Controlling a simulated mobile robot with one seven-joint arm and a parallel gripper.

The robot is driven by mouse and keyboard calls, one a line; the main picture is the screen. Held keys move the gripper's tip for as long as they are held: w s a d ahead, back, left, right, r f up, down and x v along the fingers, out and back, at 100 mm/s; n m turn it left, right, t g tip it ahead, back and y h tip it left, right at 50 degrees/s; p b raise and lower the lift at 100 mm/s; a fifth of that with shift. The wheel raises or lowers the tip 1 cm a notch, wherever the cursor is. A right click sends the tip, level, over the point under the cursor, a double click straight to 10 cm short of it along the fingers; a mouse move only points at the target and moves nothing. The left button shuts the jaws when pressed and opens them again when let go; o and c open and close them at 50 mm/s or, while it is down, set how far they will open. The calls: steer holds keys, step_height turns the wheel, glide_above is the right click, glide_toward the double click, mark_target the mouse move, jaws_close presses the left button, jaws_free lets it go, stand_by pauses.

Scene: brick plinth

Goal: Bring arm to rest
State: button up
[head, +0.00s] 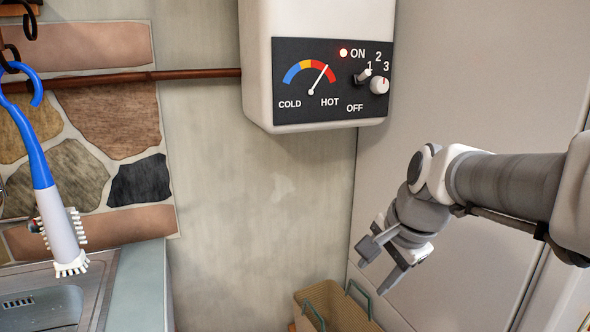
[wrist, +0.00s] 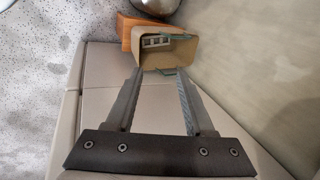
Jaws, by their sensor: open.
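My gripper (head: 381,262) is at the end of my arm on the right side of the head view, pointing down and to the left. Its two fingers are apart with nothing between them. The wrist view shows the same gripper (wrist: 160,78) open, its fingers apart above a tan basket (wrist: 168,53). The basket also shows low in the head view (head: 338,305), below the gripper and apart from it.
A white heater box (head: 318,12) with a control panel (head: 333,80) hangs on the wall. A red light is lit beside ON. A blue-and-white brush (head: 55,205) hangs over a metal sink (head: 50,300) at left. A tall pale panel (head: 470,90) stands behind my arm.

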steer(key=s+f+n+t+h, duration=0.1)
steer(key=s+f+n+h, duration=0.1)
steer(key=s+n, duration=1.15)
step_height(320, 180, up, 17)
steer(key=s+m+p, duration=0.1)
steer(key=p, duration=1.5)
steer(key=shift+s+d+p, duration=0.2)
steer(key=shift+d+p, duration=0.05)
steer(key=shift+p, duration=0.05)
steer(key=shift+d+f, duration=0.1)
